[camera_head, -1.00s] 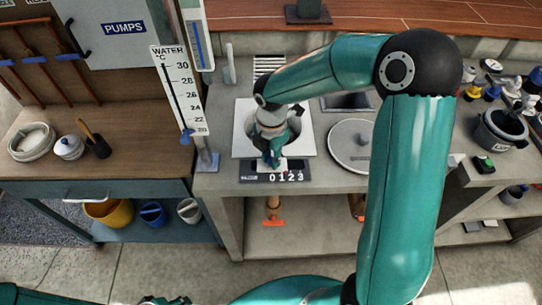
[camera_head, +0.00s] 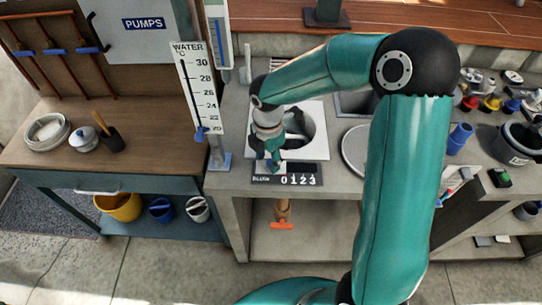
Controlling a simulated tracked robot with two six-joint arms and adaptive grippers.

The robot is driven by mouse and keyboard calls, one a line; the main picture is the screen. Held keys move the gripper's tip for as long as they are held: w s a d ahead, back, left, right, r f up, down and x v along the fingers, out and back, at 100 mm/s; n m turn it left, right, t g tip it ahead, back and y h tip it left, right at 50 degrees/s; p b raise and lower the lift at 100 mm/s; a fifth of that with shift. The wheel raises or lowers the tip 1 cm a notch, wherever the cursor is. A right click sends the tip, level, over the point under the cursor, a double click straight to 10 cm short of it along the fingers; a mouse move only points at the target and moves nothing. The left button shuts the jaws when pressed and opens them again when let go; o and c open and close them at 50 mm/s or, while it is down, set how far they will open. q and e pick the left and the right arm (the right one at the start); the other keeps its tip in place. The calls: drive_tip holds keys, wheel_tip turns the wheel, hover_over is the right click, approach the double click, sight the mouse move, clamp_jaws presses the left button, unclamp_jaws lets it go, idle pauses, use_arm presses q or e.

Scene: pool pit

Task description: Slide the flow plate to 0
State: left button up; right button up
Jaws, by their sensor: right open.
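A dark scale strip marked 0 1 2 3 (camera_head: 302,181) lies along the front edge of the grey counter. Behind it a white square frame (camera_head: 318,148) surrounds a round opening. My right gripper (camera_head: 273,163) points down at the frame's front left, just behind the left end of the strip, near the 0. Its jaws are open. I cannot make out the flow plate or a pointer clearly; the gripper and wrist cover part of the opening and the frame's left side. I cannot tell whether the fingers touch anything. My left gripper is out of view.
A round grey lid (camera_head: 352,146) lies right of the frame, partly behind my right arm. A tall water thermometer (camera_head: 201,92) stands to the left. A wooden bench (camera_head: 55,160) holds a coiled hose and pots. Valves and a dark pot (camera_head: 512,145) crowd the far right.

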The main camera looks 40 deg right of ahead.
sight(269, 161)
drive_tip(key=shift+s+r, duration=0.1)
wheel_tip(269, 161, up, 12)
idle(0.5)
idle(0.5)
